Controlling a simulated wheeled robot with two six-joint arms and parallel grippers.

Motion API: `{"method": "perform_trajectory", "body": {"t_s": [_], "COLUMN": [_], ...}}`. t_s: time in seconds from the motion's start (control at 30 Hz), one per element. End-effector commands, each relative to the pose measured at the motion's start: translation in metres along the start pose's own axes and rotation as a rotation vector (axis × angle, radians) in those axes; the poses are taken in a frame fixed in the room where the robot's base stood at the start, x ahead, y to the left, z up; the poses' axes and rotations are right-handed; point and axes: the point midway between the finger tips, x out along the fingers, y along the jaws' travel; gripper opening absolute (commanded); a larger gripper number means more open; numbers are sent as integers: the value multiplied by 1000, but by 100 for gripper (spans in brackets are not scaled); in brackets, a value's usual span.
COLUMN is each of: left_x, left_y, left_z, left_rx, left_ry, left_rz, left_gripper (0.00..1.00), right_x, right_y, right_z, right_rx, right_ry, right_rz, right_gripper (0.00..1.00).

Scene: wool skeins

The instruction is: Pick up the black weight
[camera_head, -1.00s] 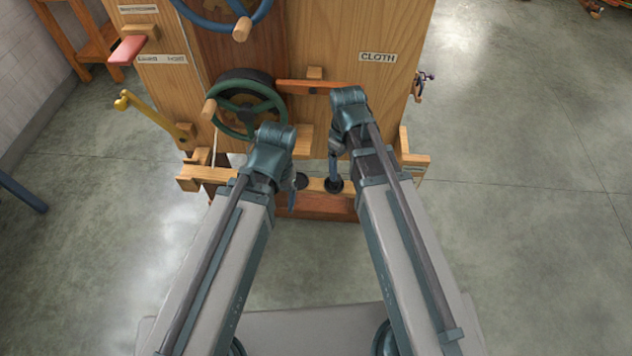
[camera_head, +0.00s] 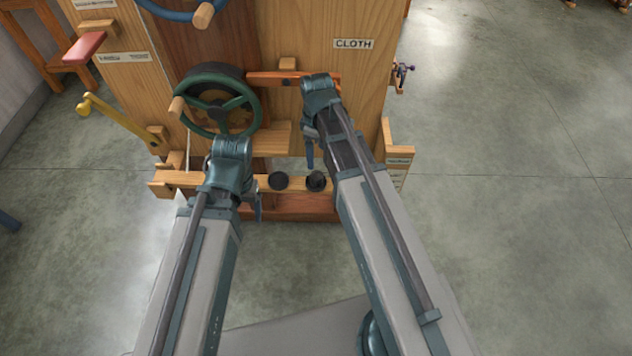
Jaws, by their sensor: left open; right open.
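Two dark round pieces sit on the low wooden ledge of the machine in the head view. The left dark piece (camera_head: 278,181) looks like a flat black disc, and the right dark piece (camera_head: 316,181) shows a small raised part on top. I cannot tell for sure which one is the black weight. My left gripper (camera_head: 257,206) is open, just left of and nearer than the left piece, apart from it. My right gripper (camera_head: 309,156) is open, above and beyond the right piece in the picture. Its fingers are partly hidden by my wrist.
Behind the ledge (camera_head: 178,178) stands the wooden machine with a green handwheel (camera_head: 217,103), a yellow lever (camera_head: 110,115), an orange bar (camera_head: 273,78) and a CLOTH label (camera_head: 353,44). A wooden bracket (camera_head: 397,150) stands at the right end. The floor (camera_head: 520,220) to the right is clear.

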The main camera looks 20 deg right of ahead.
Motion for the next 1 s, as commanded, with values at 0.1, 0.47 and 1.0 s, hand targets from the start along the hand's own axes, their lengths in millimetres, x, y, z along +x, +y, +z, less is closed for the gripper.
{"method": "perform_trajectory", "body": {"t_s": [0.1,0.47,1.0], "left_x": [25,62,96], "left_y": [2,6,9], "left_z": [-2,-4,-6], "left_rx": [0,0,0], "left_ry": [0,0,0], "left_rz": [0,0,0], "left_gripper": [80,80,80], "right_x": [25,62,96], "right_y": [0,0,0], "right_z": [0,0,0], "right_rx": [0,0,1], "right_ry": [0,0,0], "right_rz": [0,0,0], "right_gripper": [86,86,86]}}
